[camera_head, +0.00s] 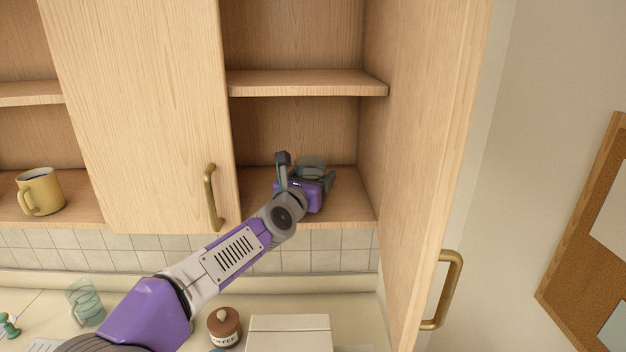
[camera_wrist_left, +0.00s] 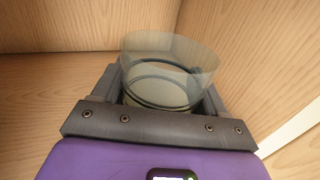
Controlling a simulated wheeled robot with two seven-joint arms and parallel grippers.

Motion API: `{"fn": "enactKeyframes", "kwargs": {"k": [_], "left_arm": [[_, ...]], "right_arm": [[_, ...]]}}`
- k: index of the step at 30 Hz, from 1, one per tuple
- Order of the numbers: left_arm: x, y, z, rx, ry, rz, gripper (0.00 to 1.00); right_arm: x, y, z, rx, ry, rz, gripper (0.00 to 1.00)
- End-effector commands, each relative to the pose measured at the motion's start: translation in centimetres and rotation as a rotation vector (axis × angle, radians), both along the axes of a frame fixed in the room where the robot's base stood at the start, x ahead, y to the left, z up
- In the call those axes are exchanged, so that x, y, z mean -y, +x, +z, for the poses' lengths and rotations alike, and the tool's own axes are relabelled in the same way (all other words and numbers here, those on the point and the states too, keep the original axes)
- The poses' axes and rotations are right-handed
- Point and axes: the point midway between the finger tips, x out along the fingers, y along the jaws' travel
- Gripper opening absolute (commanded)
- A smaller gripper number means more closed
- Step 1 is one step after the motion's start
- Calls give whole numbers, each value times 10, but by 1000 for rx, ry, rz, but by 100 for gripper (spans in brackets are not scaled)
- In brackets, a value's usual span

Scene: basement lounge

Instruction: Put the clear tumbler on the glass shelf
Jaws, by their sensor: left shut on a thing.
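My left gripper (camera_head: 310,180) reaches into the open wooden cabinet and is shut on a clear tumbler (camera_head: 311,163). In the left wrist view the tumbler (camera_wrist_left: 168,58) stands roughly upright between the two dark fingers of the gripper (camera_wrist_left: 160,95), with wooden walls behind it. The tumbler is over the cabinet's lower shelf (camera_head: 354,208); its base is hidden, so I cannot tell if it touches the shelf. An empty upper wooden shelf (camera_head: 305,83) is above. No shelf made of glass shows. My right gripper is not in view.
The open cabinet door (camera_head: 425,150) stands close on the right; a closed door (camera_head: 145,110) is on the left. A yellow mug (camera_head: 42,191) is on the left shelf.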

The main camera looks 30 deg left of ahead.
Motion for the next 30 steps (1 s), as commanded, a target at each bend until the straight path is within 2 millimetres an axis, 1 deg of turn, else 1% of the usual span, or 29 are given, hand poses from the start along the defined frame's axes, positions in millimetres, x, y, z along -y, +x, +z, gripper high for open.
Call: {"fn": "enactKeyframes", "kwargs": {"k": [5,6,10,18,22,26,30], "left_arm": [[0,0,-3,2,1,0,36],[0,0,-3,0,1,0,79],[0,0,-3,0,1,0,98],[0,0,-2,0,0,0,98],[0,-1,2,0,0,0,98],[3,-21,0,3,0,0,98],[8,-49,0,3,0,0,98]], "right_arm": [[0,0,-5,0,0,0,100],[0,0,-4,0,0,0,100],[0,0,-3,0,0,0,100],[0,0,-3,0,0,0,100],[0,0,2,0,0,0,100],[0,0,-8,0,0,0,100],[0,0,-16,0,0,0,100]]}}
